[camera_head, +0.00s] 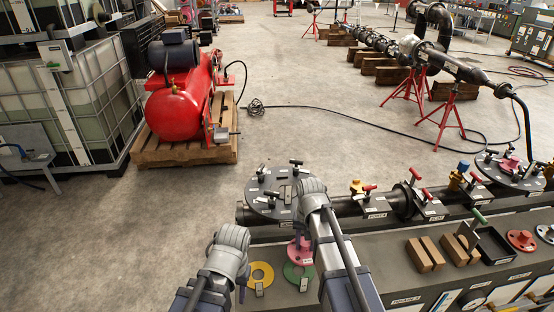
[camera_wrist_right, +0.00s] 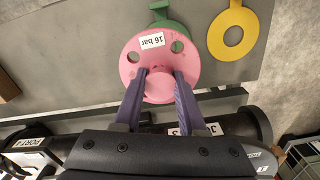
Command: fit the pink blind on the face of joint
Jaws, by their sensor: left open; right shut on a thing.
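The pink blind (camera_wrist_right: 158,62) is a round pink disc with two holes and a "16 bar" label. My right gripper (camera_wrist_right: 158,80) is shut on its near edge in the right wrist view. In the head view the blind (camera_head: 299,250) shows beside my right forearm, over the bench; the right fingers are hidden there. A round dark plate (camera_head: 262,205) with several T-handles stands at the left end of the dark pipe; I cannot tell which joint it belongs to. My left gripper (camera_head: 230,250) is left of the yellow ring, its fingers not clear, with nothing seen held.
A yellow ring (camera_head: 261,267) and a green disc (camera_head: 293,280) lie on the bench. Wooden blocks (camera_head: 425,254), a black tray (camera_head: 492,246) and a red disc (camera_head: 521,240) are to the right. The pipe (camera_head: 345,206) with red-handled fittings runs behind. A red compressor (camera_head: 180,110) stands on the floor.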

